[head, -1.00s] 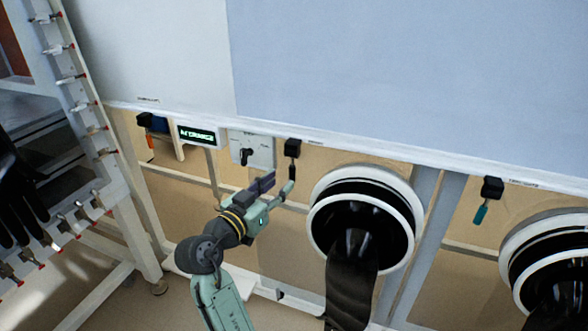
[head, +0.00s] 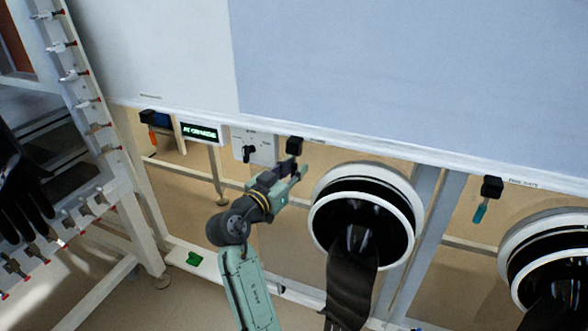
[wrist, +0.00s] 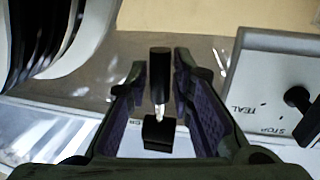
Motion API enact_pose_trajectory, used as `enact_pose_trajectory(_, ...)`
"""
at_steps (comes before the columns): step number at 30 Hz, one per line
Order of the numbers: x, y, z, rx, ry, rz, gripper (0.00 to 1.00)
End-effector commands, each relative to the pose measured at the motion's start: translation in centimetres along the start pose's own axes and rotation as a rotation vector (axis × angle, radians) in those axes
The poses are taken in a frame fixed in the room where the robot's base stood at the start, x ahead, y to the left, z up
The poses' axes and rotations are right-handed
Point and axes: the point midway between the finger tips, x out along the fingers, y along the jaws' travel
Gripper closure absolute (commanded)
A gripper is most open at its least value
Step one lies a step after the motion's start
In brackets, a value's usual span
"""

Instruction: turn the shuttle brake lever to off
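A black-handled lever hangs from a black block (head: 294,146) under the white ledge; its label is too small to read. In the wrist view its dark handle (wrist: 160,66) stands between my fingers on a thin metal stem, with the block (wrist: 158,133) nearer the palm. My gripper (head: 288,174) is open around the handle, with a visible gap on each side; it also shows in the wrist view (wrist: 157,85). In the head view the gripper partly hides the handle. I cannot confirm from the labels that this is the shuttle brake lever.
A selector plate (head: 264,141) with a black knob (head: 249,153) is left of the lever, beside a lit display (head: 200,132). A round glove port (head: 325,193) is close on the right. Other levers have orange (head: 152,140) and teal (head: 480,213) handles.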

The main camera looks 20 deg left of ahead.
Motion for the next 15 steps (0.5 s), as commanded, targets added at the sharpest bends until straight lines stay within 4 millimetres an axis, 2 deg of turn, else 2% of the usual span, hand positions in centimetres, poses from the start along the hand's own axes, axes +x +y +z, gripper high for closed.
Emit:
enact_pose_trajectory(8,-0.02,0.00,0.01,0.000,0.000,0.000,0.99)
enact_pose_trajectory(15,-0.02,0.00,0.01,0.000,0.000,0.000,1.00)
